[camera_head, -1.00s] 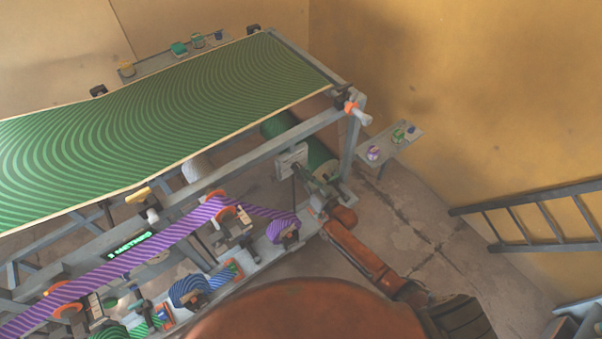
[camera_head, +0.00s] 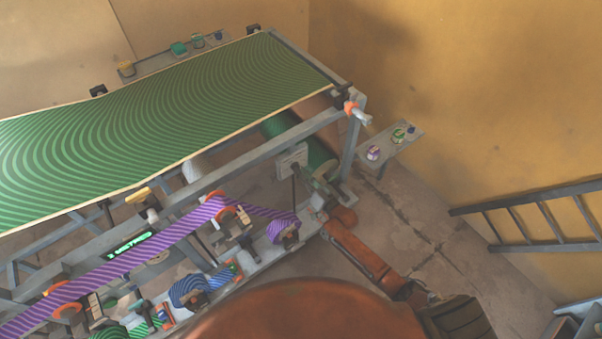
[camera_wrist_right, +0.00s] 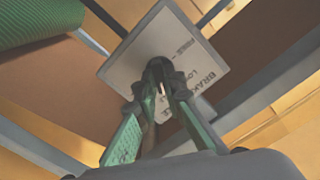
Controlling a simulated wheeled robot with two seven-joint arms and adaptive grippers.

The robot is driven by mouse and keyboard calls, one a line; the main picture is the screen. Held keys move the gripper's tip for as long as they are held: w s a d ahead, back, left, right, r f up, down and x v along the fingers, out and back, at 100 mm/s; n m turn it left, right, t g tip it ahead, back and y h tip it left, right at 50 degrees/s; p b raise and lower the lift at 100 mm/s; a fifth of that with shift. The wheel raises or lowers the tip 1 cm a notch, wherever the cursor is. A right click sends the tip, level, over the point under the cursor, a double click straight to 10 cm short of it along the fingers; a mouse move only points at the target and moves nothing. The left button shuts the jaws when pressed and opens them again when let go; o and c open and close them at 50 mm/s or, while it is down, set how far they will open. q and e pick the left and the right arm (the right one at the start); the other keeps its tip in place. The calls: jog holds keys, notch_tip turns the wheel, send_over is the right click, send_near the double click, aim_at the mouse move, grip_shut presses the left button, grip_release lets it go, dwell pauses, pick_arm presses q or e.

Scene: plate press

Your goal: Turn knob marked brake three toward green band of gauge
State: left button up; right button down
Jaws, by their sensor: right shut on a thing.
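A pale square plate (camera_wrist_right: 195,62) with dark lettering, including "BRAKE", fills the top of the right wrist view. A dark knob (camera_wrist_right: 158,66) sticks out from its middle. My right gripper (camera_wrist_right: 158,88) is shut on this knob, with a green-sided finger on each side. The lettering is partly covered, so I cannot read a number. In the head view the plate (camera_head: 292,158) is on the machine's near right side, and my right gripper (camera_head: 319,197) is just below and right of it. I cannot make out a gauge or green band. My left gripper is not in view.
A green striped web (camera_head: 160,125) runs over the machine frame. Purple striped ribbon (camera_head: 150,252) and several small rolls lie along its near side. A small shelf (camera_head: 400,142) stands right of the frame, and a dark ladder (camera_head: 540,205) is at the right wall.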

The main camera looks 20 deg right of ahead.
jog(key=shift+f, duration=0.1)
jog(key=c, duration=2)
grip_release()
jog(key=v, duration=1.2)
